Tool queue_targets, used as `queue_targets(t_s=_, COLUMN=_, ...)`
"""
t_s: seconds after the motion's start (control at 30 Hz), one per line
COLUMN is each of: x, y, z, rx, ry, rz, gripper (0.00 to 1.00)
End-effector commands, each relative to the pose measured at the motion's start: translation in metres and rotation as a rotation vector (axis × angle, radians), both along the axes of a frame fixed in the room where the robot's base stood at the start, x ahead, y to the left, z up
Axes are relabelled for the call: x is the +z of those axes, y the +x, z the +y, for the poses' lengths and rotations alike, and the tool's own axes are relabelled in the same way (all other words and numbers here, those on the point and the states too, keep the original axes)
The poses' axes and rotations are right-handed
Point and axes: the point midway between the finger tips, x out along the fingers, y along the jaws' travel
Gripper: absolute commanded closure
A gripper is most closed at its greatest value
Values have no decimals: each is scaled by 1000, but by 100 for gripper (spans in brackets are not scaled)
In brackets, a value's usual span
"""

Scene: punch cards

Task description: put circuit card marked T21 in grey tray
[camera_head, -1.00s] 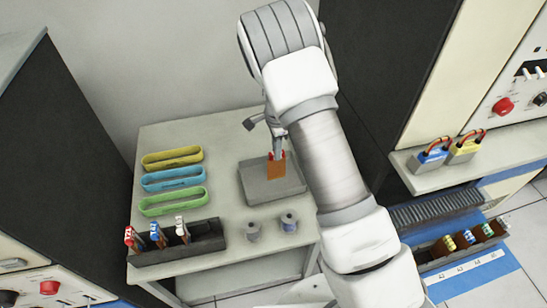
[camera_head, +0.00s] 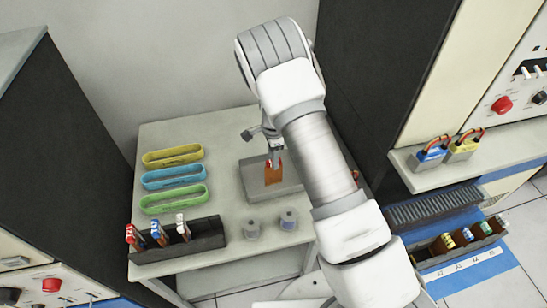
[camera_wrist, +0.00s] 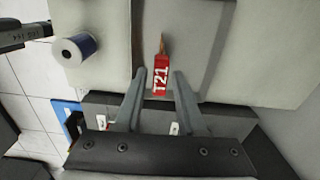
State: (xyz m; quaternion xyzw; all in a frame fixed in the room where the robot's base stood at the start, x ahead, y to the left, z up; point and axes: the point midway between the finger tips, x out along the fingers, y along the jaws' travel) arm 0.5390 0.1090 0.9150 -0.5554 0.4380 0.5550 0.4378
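The T21 card has a red marked end, seen in the wrist view (camera_wrist: 161,77), and an orange-brown board (camera_head: 273,175). It is in the grey tray (camera_head: 254,190) on the table, below my gripper. Whether it stands or leans there is hard to tell. My gripper (camera_wrist: 159,73) is open, with one finger on each side of the red end and a narrow gap showing on both sides. In the head view my gripper (camera_head: 275,160) is directly over the tray, and my arm covers the tray's right part.
Yellow (camera_head: 173,155), blue (camera_head: 174,177) and green (camera_head: 174,198) trays lie left of the grey tray. A dark card rack (camera_head: 207,238) with several cards stands at the front left. A tall cabinet rises on the right.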

Motion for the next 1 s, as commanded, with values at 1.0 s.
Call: queue_targets(t_s=1.0, x=108, y=0, z=0, rx=0, ry=1, rz=-2, gripper=49)
